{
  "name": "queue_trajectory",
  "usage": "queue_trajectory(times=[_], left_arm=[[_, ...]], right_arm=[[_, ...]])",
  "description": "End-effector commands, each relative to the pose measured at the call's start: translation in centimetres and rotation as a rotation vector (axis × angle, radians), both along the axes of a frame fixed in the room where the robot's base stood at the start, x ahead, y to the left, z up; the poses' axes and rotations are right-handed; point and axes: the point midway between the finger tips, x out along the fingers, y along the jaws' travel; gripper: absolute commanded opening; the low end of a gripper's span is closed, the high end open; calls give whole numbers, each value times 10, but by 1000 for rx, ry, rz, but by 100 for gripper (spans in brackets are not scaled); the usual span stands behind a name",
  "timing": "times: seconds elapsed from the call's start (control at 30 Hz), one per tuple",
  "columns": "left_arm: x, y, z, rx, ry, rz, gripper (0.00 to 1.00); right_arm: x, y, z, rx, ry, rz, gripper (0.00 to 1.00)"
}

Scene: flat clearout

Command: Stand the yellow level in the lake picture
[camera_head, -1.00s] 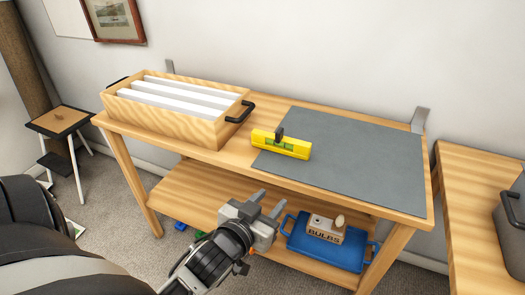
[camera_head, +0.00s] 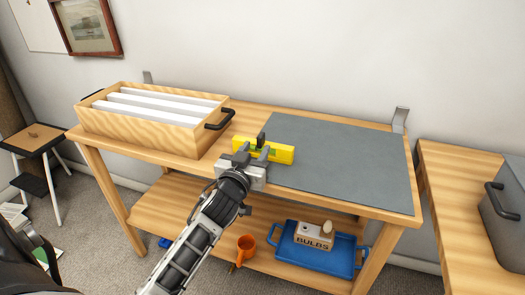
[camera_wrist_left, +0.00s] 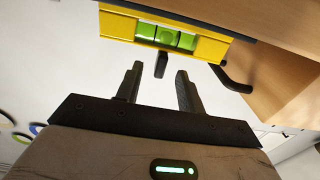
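The yellow level (camera_head: 277,151), with a green vial and a black knob, lies on the workbench across the left edge of the grey mat. My left gripper (camera_head: 252,152) is at the near side of the level, fingers pointing toward it. In the left wrist view the level (camera_wrist_left: 150,27) is just beyond the fingertips, and the open fingers (camera_wrist_left: 158,70) have the black knob (camera_wrist_left: 161,65) between them in line of sight. I cannot tell whether they touch. The framed picture (camera_head: 88,22), a pale landscape, hangs on the wall at top left. My right gripper is out of view.
A wooden crate (camera_head: 140,132) with white dividers and black handles stands left of the level. The grey mat (camera_head: 340,165) is otherwise bare. Another bench (camera_head: 450,205) stands right.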

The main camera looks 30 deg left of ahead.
Motion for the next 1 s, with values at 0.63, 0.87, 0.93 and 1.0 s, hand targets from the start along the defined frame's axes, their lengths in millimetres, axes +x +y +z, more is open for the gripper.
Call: queue_trajectory(times=[0.63,0.87,0.93,1.0], left_arm=[[39,11,-3,1,0,-1,13],[39,10,-1,2,-3,-1,0],[39,10,-1,2,-3,-1,0],[39,10,0,2,-4,-1,0]], right_arm=[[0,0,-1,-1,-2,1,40],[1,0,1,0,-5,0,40],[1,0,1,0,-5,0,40],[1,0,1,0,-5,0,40]])
